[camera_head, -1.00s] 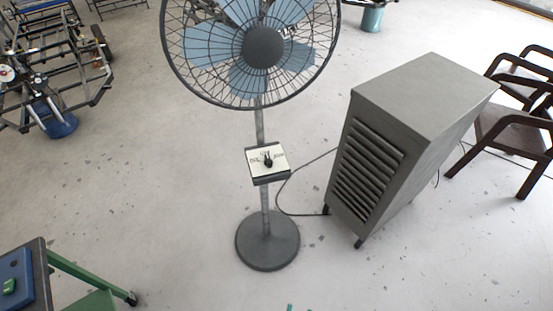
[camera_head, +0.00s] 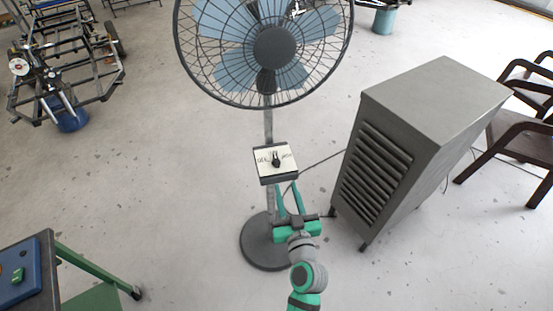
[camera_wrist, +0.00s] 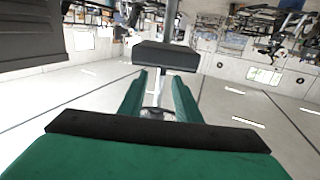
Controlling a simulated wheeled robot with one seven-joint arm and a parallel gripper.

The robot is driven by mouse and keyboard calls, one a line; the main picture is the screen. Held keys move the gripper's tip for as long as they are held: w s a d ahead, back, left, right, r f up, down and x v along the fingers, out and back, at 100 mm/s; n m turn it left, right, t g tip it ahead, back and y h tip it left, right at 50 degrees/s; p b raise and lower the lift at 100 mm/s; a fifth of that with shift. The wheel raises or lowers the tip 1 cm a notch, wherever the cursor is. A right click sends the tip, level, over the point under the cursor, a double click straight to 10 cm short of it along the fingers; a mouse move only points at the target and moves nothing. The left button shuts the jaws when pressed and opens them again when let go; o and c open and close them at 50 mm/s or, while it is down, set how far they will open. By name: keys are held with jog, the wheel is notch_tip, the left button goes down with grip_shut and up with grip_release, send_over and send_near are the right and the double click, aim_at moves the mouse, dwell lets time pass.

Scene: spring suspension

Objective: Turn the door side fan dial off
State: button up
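The standing fan (camera_head: 274,47) has a blue-bladed round cage on a grey pole and a round dark base (camera_head: 256,248). Its control box (camera_head: 264,172) sits on the pole, with a pale top plate and a black dial (camera_head: 276,160) in the middle. Printed labels flank the dial but are too small to read. My green gripper (camera_head: 289,188) is just below the box's front, its two fingers apart and empty. The wrist view shows the dark box (camera_wrist: 165,56) ahead, just beyond the open fingertips (camera_wrist: 158,74); the dial is hidden there.
A grey louvred cabinet (camera_head: 425,110) stands close on the right, with a dark cable (camera_head: 322,160) running toward the fan. Brown chairs (camera_head: 510,140) are at far right. A green-framed cart (camera_head: 95,265) is at lower left. The floor left of the fan is clear.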

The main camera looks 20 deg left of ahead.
aim_at(278, 165)
jog(key=shift+n+y, duration=0.3)
jog(key=shift+y, duration=0.1)
jog(key=x, duration=0.4)
jog(key=r+x, duration=0.1)
jog(key=x, duration=0.7)
jog(key=shift+a+r, duration=0.15)
jog(key=shift+a, duration=0.25)
jog(key=shift+c, duration=0.5)
jog(key=shift+w, duration=0.1)
grip_shut()
